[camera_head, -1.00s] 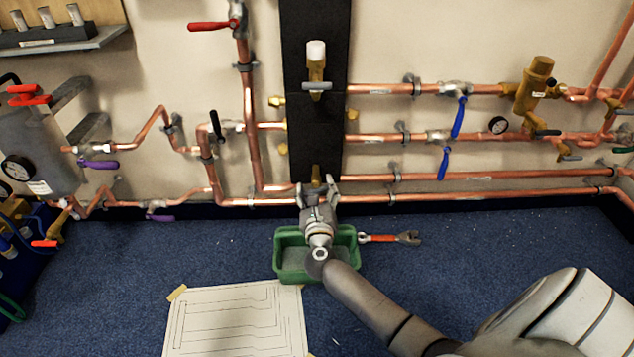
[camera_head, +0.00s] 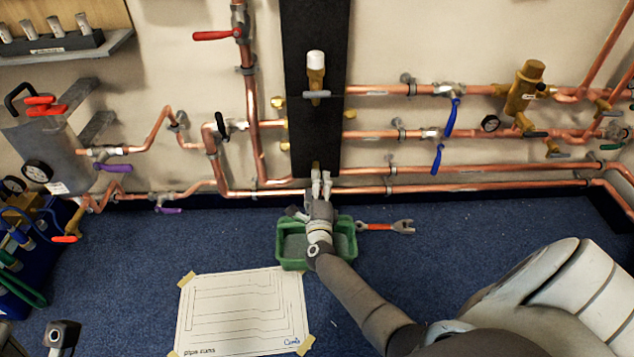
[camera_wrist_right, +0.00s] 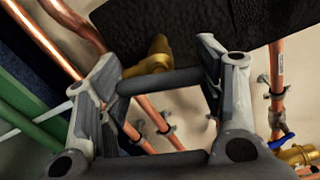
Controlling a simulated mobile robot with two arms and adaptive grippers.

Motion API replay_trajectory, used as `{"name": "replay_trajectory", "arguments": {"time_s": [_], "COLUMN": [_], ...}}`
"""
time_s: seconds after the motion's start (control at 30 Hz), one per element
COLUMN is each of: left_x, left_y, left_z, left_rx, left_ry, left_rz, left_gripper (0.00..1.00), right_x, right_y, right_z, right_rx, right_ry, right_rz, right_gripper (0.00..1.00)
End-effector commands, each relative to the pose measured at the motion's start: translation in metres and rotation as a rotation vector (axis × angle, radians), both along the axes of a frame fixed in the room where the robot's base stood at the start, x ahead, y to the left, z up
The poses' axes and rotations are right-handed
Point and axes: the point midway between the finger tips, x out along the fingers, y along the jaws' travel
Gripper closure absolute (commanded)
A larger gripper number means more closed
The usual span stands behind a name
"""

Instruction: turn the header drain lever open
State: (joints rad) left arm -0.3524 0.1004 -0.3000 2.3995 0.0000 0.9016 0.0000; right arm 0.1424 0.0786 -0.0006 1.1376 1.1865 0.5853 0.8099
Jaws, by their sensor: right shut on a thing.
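The header drain is a brass valve (camera_head: 315,169) low on the black panel, just above the long lower pipes. In the right wrist view its brass body (camera_wrist_right: 155,55) shows with a dark bar-shaped lever (camera_wrist_right: 165,81) in front of it. My right gripper (camera_head: 321,177) is at this valve, above the green tray. In the wrist view its two fingers (camera_wrist_right: 160,85) stand at both ends of the dark lever and are shut on it. A grey part at the lower left edge looks like a finger of my left gripper (camera_head: 62,335); most of it is out of frame.
A green tray (camera_head: 346,258) sits on the blue floor under my right gripper. A red-handled wrench (camera_head: 385,226) lies right of it. A taped paper drawing (camera_head: 244,312) lies in front. Copper pipes (camera_head: 460,186) run close along the wall. Blue levers (camera_head: 451,117) hang at the right.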

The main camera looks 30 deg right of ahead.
Motion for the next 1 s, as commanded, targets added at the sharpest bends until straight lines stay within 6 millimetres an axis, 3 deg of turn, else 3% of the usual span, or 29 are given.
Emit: {"name": "replay_trajectory", "arguments": {"time_s": [0.43, 1.0], "left_x": [0.0, 0.0], "left_y": [0.0, 0.0], "left_z": [0.016, 0.017], "left_rx": [0.001, 0.001], "left_ry": [0.0, 0.001], "left_rz": [0.0, -0.001], "left_gripper": [0.64, 0.64], "right_x": [0.0, 0.0], "right_y": [0.002, 0.002], "right_z": [-0.001, -0.002], "right_rx": [-0.205, -0.244], "right_ry": [0.129, 0.152], "right_rz": [0.003, 0.004], "right_gripper": [0.62, 0.62]}}
